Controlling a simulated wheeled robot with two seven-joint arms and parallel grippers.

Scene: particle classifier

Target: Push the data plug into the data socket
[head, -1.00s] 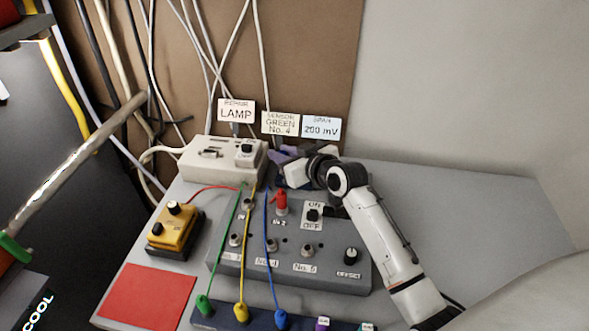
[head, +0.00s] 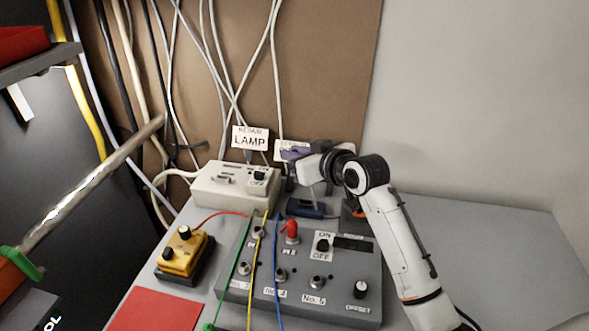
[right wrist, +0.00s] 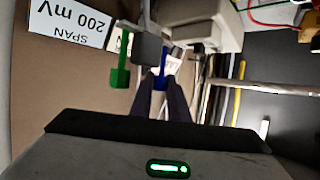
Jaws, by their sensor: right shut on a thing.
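My right gripper (head: 294,153) is raised behind the grey control panel, near the right end of the beige box (head: 235,185). In the right wrist view its dark fingers (right wrist: 161,90) are closed around a small blue piece, which I take for the data plug (right wrist: 160,72). In the head view purple shows at the fingertips, but the plug's shape is unclear. A slot-like opening shows on the beige box, but I cannot tell whether it is the data socket. The left gripper is not in view.
The grey control panel (head: 345,288) has knobs, a switch and green, yellow and blue leads. A yellow box (head: 183,250) and a red mat (head: 152,312) lie left of it. A dark blue cylinder (head: 305,208) lies behind the panel. The table's right part (head: 480,230) is clear.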

